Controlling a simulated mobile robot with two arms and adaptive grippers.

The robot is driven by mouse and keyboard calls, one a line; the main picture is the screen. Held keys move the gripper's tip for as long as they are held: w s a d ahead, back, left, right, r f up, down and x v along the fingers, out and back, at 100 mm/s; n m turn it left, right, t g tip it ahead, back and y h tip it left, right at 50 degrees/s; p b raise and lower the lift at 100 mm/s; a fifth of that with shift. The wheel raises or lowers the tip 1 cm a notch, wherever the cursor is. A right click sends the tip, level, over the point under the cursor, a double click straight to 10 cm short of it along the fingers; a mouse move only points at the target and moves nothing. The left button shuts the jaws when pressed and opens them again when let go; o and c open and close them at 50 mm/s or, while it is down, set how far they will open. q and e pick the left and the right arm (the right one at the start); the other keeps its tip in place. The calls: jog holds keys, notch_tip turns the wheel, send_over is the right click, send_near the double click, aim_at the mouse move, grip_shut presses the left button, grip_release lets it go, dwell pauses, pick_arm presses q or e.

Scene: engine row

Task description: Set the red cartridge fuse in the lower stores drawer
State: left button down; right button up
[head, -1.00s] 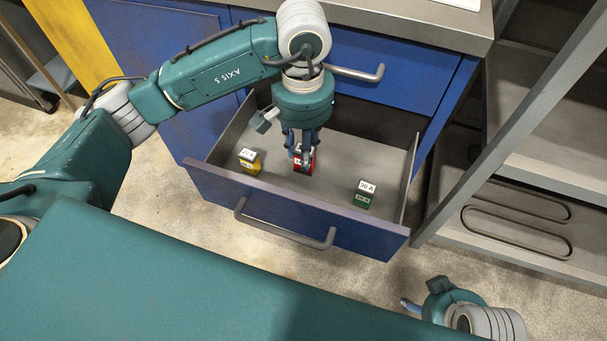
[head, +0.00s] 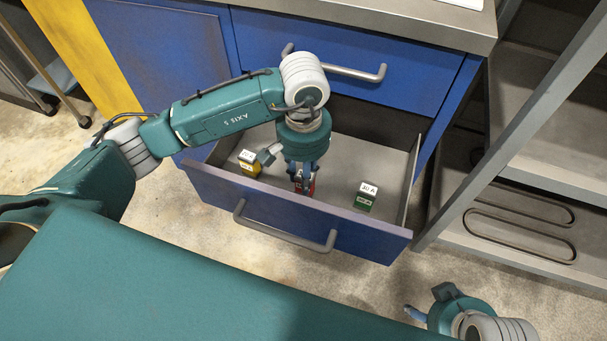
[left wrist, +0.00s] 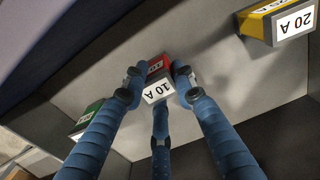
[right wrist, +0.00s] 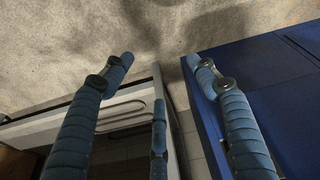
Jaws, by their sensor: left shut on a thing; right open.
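The red cartridge fuse (left wrist: 157,77) has a white label reading 10 A. My left gripper (head: 303,184) is shut on it, inside the open lower stores drawer (head: 270,226). In the left wrist view the fingers (left wrist: 156,80) close around the fuse, over the grey drawer floor. I cannot tell whether the fuse touches the floor. In the head view the fuse is mostly hidden by the fingers. My right gripper (right wrist: 163,65) is open and empty, over bare floor at the lower right of the head view (head: 417,313).
A yellow 20 A fuse (head: 249,168) stands in the drawer's left part and a green 30 A fuse (head: 364,202) in its right part. The upper blue drawer (head: 390,60) is shut above. A grey shelf unit (head: 520,225) stands to the right.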

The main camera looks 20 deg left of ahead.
pick_arm(q)
jog(key=shift+f, duration=0.1)
jog(key=c, duration=1.4)
grip_release()
pick_arm(e)
jog(key=shift+w, duration=0.25)
pick_arm(q)
jog(key=shift+r, duration=0.3)
notch_tip(320, 180, up, 6)
jog(key=shift+w+r+p, duration=0.1)
jog(key=shift+r+p, duration=0.1)
jog(key=shift+p, duration=0.45)
notch_tip(320, 180, up, 4)
jog(key=shift+r, duration=0.1)
jog(key=shift+r+p, duration=0.3)
jog(key=shift+r, duration=0.3)
pick_arm(e)
jog(key=shift+x, duration=1.2)
